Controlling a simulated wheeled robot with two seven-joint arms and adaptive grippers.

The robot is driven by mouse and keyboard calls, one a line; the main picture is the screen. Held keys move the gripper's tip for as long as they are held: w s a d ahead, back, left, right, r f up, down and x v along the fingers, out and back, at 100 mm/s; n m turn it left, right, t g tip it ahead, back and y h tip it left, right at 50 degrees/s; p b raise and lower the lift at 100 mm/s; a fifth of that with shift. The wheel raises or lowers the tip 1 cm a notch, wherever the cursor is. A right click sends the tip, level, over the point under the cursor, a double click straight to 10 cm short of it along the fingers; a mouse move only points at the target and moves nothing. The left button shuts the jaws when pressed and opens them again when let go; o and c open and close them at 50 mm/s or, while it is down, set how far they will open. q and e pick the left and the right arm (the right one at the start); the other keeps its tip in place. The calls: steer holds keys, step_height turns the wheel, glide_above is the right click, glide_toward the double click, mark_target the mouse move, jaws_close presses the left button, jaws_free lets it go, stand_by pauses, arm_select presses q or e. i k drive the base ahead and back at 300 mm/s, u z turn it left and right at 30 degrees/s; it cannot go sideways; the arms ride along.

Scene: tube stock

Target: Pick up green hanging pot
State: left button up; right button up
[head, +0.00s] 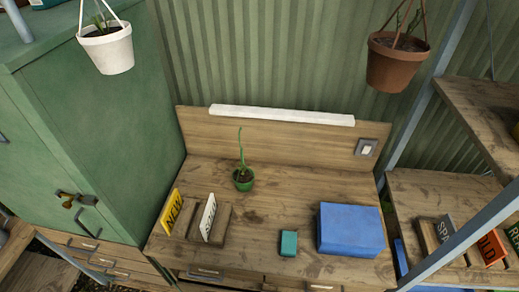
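A small green pot (243,182) with a thin green stem or hanger rising from it stands on the wooden desk, left of its middle and towards the back. It is upright and nothing touches it. Neither of my grippers shows in the head view.
On the desk (280,210) are wooden holders with a yellow sign (171,212) and a white sign (208,217), a teal box (289,243) and a blue box (350,230). White (108,51) and brown (397,63) pots hang above. A green cabinet (100,130) stands left.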

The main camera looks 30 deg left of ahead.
mark_target(243, 177)
steer(key=u, duration=1.35)
